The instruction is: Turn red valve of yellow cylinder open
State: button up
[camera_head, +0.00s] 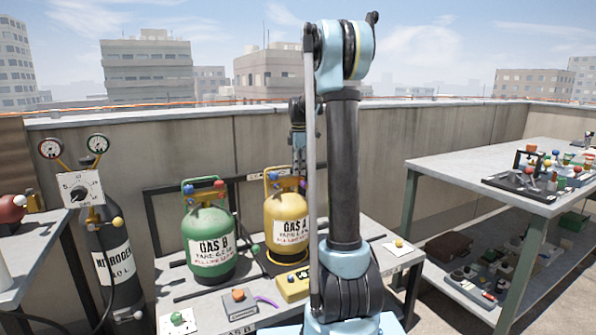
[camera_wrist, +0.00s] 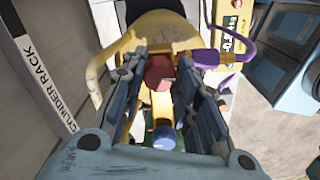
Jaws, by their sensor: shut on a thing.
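The yellow cylinder (camera_head: 286,228), labelled GAS A, stands upright on the bench with a yellow collar around its top. A blue knob (camera_head: 273,176) shows at the left of its top; my arm covers part of its right side. In the wrist view, the red valve (camera_wrist: 159,72) sits inside the yellow collar (camera_wrist: 98,62), between the fingers of my gripper (camera_wrist: 158,82). The gripper is shut on the red valve. The blue knob (camera_wrist: 164,138) lies nearer the palm.
A green GAS B cylinder (camera_head: 209,243) stands left of the yellow one. A purple hose fitting (camera_wrist: 218,57) is close beside my right finger. A yellow meter (camera_head: 292,284) lies in front. A nitrogen cylinder (camera_head: 113,263) with gauges stands at left; a cluttered table (camera_head: 440,172) is at right.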

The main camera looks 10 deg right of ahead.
dwell(0.4)
jog(key=o, duration=1.1)
jog(key=shift+c, duration=0.2)
jog(key=shift+r, duration=0.1)
notch_tip(320, 180, up, 12)
